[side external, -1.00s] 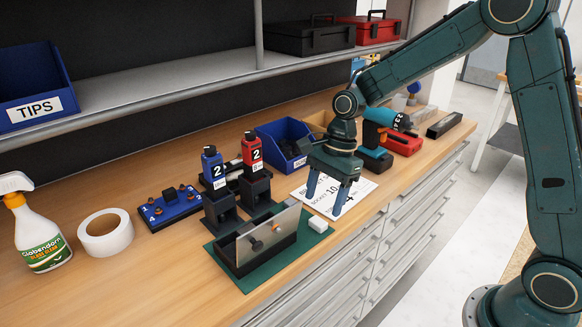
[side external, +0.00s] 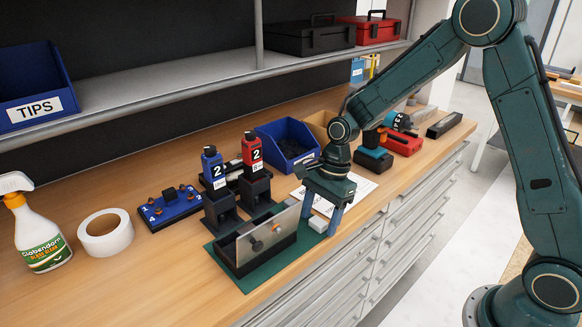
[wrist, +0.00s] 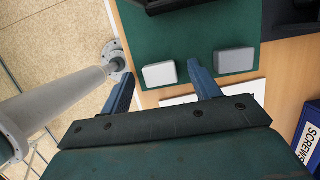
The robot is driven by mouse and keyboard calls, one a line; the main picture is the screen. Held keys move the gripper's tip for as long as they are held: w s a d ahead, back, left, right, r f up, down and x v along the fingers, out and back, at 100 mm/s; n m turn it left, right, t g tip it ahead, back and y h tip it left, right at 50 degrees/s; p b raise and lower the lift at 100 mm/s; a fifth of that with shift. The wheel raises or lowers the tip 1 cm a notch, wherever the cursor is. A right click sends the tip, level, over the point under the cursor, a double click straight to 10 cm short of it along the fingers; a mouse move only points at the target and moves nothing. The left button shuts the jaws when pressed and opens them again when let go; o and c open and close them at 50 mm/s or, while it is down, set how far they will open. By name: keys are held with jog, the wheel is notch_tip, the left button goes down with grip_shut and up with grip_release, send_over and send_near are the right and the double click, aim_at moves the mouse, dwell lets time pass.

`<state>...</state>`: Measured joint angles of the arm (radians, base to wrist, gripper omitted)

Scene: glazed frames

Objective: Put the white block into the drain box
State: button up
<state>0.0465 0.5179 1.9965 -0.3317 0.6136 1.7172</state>
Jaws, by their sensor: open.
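The white block (side external: 319,224) lies at the right corner of the green mat in the side view. It also shows in the wrist view (wrist: 160,75). My gripper (side external: 321,220) is open, pointing down, with one finger on each side of the white block. In the wrist view the fingertips (wrist: 162,74) flank the block with gaps. A dark open box (side external: 265,238) with a clear pane along its front stands on the mat; it appears to be the drain box. Its inside is mostly hidden.
A grey block (wrist: 235,61) lies beside the white one, just past one finger. Black stands with blue (side external: 214,172) and red (side external: 252,152) bottles stand behind the dark box. A blue bin (side external: 286,145) and printed sheet (side external: 362,185) lie behind my gripper.

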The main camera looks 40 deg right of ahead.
aim_at(314, 221)
jog(key=c, duration=1.1)
jog(key=shift+o, duration=0.2)
jog(key=shift+r, duration=0.1)
notch_tip(314, 221, up, 20)
dwell(0.7)
jog(key=w+a+f+n+g+h, duration=0.1)
jog(key=w+a+f+n, duration=0.1)
jog(key=a+f+n, duration=0.4)
jog(key=w+a+f+n+g+h, duration=0.2)
jog(key=a+f+n, duration=0.3)
jog(key=a+n, duration=0.7)
jog(key=shift+w+a+f, duration=0.35)
jog(key=shift+a+f, duration=0.05)
jog(key=shift+a, duration=0.15)
